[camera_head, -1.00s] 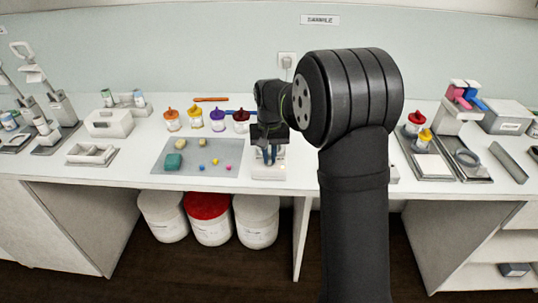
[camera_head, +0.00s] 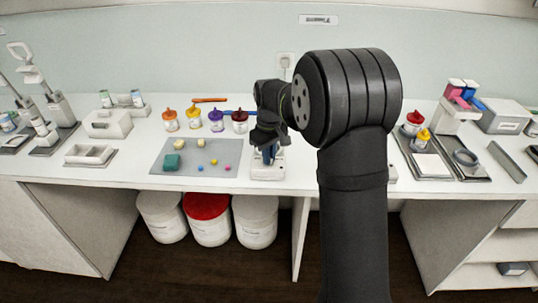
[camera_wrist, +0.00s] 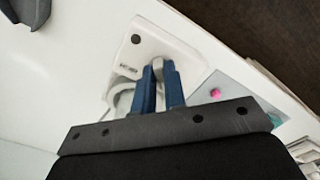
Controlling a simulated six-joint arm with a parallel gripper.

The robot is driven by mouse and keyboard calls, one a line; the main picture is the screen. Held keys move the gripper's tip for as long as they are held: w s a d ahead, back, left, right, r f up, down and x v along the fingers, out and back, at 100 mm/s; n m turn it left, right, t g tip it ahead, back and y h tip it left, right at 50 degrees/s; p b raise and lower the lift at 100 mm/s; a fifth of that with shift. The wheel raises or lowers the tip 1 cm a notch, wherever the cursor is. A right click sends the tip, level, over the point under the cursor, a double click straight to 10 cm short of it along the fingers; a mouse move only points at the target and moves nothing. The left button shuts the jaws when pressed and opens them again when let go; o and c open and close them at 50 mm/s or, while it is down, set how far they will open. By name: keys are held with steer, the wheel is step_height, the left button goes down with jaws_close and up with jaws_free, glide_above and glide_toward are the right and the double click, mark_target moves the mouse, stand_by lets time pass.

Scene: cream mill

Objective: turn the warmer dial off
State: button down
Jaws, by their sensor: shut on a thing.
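The warmer (camera_head: 262,174) is a small white box on the counter, to the right of the grey mat. In the wrist view the warmer (camera_wrist: 180,48) shows a label and a small dark round spot near one corner. Its grey dial (camera_wrist: 158,63) is between the blue fingertips of my gripper (camera_wrist: 160,70), mostly hidden by them. My gripper (camera_head: 268,156) is shut on the dial, pointing down at the warmer's front part. A pale ring shape shows behind the fingers in the wrist view. I cannot read any dial marking.
The grey mat (camera_head: 186,168) with small coloured pieces lies left of the warmer. Several colour-topped jars stand behind it, including a dark red one (camera_head: 240,122) close to my wrist. A tray with bottles (camera_head: 414,124) stands to the right. The counter's front edge is close by.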

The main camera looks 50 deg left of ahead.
stand_by(0.4)
steer(key=c, duration=1.5)
jaws_free()
steer(key=shift+r, duration=0.1)
step_height(320, 180, up, 17)
steer(key=shift+r, duration=0.15)
step_height(320, 180, down, 18)
steer(key=shift+r, duration=0.2)
steer(key=shift+r, duration=0.15)
